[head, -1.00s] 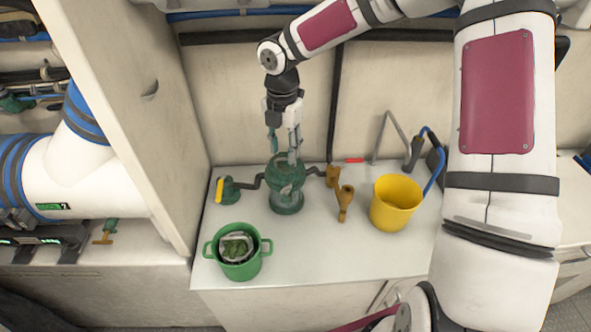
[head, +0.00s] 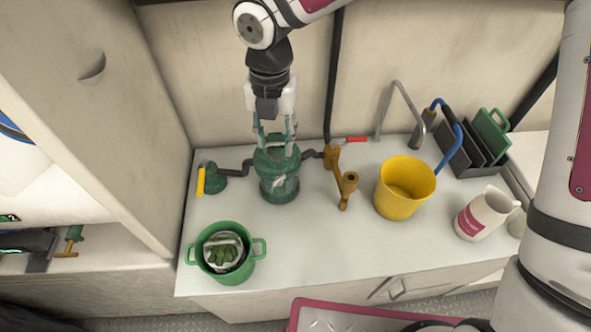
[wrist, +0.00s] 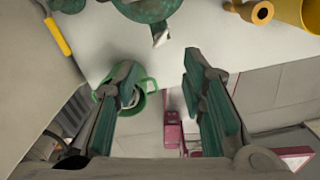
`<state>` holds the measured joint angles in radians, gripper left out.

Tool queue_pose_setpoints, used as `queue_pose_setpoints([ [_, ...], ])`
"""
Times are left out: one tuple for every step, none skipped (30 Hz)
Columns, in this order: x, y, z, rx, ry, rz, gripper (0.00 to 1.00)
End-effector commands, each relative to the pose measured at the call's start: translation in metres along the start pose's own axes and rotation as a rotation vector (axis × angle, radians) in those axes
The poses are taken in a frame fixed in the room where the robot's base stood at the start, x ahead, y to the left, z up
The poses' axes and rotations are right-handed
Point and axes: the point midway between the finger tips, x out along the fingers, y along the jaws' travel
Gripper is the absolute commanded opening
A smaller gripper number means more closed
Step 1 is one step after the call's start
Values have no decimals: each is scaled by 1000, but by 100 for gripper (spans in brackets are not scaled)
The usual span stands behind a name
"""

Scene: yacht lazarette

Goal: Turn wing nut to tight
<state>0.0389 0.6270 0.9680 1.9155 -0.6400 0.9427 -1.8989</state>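A green strainer-like fitting (head: 279,182) with a clear-looking lower bowl stands on the white counter in the head view. Dark pipes join it at both sides. My gripper (head: 275,138) points down at its top, with one finger on each side. In the wrist view my gripper (wrist: 160,64) is open, its two green-padded fingers wide apart with nothing between them. Part of the green fitting (wrist: 149,8) shows at the top edge there, beyond the fingertips. I cannot make out a wing nut; the fingers partly cover the fitting's top in the head view.
A green pot (head: 227,272) stands front left, and a yellow-handled valve (head: 201,181) left of the fitting. A brass-coloured valve (head: 348,185), yellow bucket (head: 404,190), white jug (head: 482,215) and dark rack (head: 462,155) stand to the right. The counter's front middle is clear.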

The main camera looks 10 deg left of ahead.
Motion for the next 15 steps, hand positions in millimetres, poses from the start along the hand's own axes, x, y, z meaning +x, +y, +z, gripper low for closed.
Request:
queue_pose_setpoints([
  [4, 0, 0, -1, 2, -1, 38],
  [8, 0, 0, 0, 2, -1, 38],
  [13, -1, 0, 0, 2, -2, 38],
  [17, -1, -1, 0, 3, -3, 38],
  [23, 0, -1, -1, 4, -2, 38],
  [30, -1, -1, -2, 5, -3, 38],
  [36, -1, -1, 0, 4, -3, 38],
  [42, -1, -1, 1, 5, -2, 38],
  [50, -1, -1, -1, 5, -3, 38],
  [56, -1, -1, -1, 5, -2, 38],
  [62, -1, -1, 0, 4, -2, 38],
  [70, -1, -1, 0, 5, -3, 38],
  [76, -1, -1, 0, 4, -2, 38],
  [82, -1, -1, 0, 5, -3, 38],
  [89, -1, -2, -1, 5, -3, 38],
])
